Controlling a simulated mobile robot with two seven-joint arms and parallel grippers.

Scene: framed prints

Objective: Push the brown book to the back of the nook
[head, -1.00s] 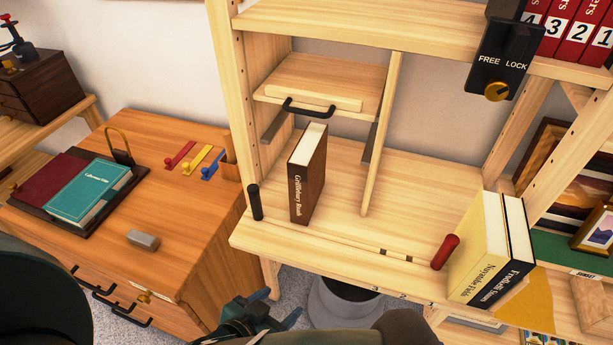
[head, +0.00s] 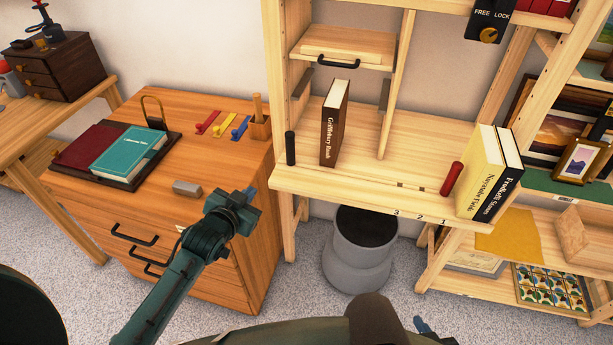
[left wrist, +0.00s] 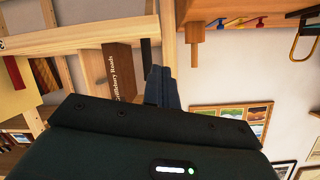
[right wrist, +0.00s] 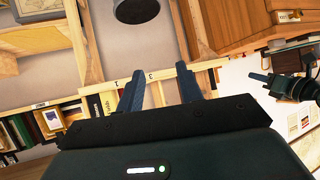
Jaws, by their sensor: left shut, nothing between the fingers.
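The brown book (head: 334,125) stands upright on the shelf board, spine facing out, at the left of the nook (head: 365,133) below a small drawer (head: 345,55). A divider (head: 396,85) bounds the nook on the right. My left gripper (head: 243,205) is shut and empty, in front of the wooden desk, left of and lower than the book, not touching it. The book also shows in the left wrist view (left wrist: 119,70), beyond the shut fingers (left wrist: 160,85). My right gripper (right wrist: 158,88) is open and empty; only a fingertip shows at the bottom of the head view (head: 424,327).
A black peg (head: 290,148) stands just left of the book at the shelf's front. A red cylinder (head: 452,179) and two books (head: 492,175) stand at the shelf's right end. A grey bin (head: 358,250) is underneath. The shelf middle is clear.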

